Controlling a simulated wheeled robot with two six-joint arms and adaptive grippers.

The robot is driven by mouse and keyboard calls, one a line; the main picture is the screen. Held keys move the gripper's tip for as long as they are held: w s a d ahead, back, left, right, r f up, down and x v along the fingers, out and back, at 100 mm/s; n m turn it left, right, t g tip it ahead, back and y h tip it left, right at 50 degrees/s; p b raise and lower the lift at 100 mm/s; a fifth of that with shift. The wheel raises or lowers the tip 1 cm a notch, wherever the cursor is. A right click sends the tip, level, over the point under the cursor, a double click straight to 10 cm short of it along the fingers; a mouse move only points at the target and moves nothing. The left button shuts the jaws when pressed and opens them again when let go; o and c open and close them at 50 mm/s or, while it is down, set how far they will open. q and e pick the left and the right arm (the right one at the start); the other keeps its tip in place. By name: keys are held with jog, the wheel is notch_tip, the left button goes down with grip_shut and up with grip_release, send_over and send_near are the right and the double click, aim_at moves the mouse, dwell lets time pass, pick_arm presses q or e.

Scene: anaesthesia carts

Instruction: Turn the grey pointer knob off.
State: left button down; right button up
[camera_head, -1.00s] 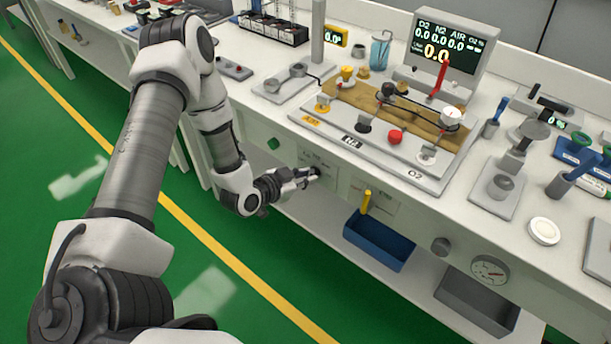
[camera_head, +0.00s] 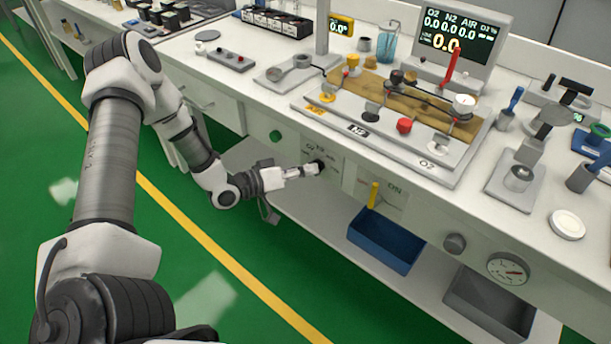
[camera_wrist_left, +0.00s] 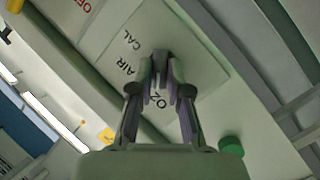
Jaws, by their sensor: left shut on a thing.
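A dark grey knob (camera_head: 320,164) sits on a plate on the bench's front face. In the left wrist view the knob (camera_wrist_left: 160,58) stands between my fingertips, on a plate lettered O2, AIR and CAL. My left gripper (camera_head: 314,170) reaches it from the left. In the left wrist view my left gripper (camera_wrist_left: 160,84) is shut on the knob, and the fingers cover part of it. I cannot tell where its pointer is aimed. My right gripper is not in view.
Right of the knob is a yellow lever (camera_head: 373,195) on a plate marked ON. A blue bin (camera_head: 388,240), a round grey knob (camera_head: 455,243) and a gauge (camera_head: 508,269) are further right. A green button (camera_head: 275,136) is to the left. The bench top is crowded.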

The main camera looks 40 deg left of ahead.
pick_arm(q)
jog(key=shift+w+f+n+t+h+b, duration=0.15)
jog(key=shift+n+t+h+b, duration=0.4)
jog(key=shift+n+b, duration=1.05)
jog(key=shift+s+f+n+t+h+b, duration=0.1)
jog(key=shift+n+t+h+b, duration=0.25)
jog(key=shift+n+t+b, duration=0.85)
jog(key=shift+n+g+b, duration=0.4)
jog(key=shift+n+g, duration=0.05)
jog(key=shift+n, duration=0.05)
jog(key=c, duration=1.1)
grip_release()
jog(key=shift+c, duration=0.2)
jog(key=shift+w+d, duration=0.1)
jog(key=shift+w, duration=0.05)
jog(key=shift+f, duration=0.1)
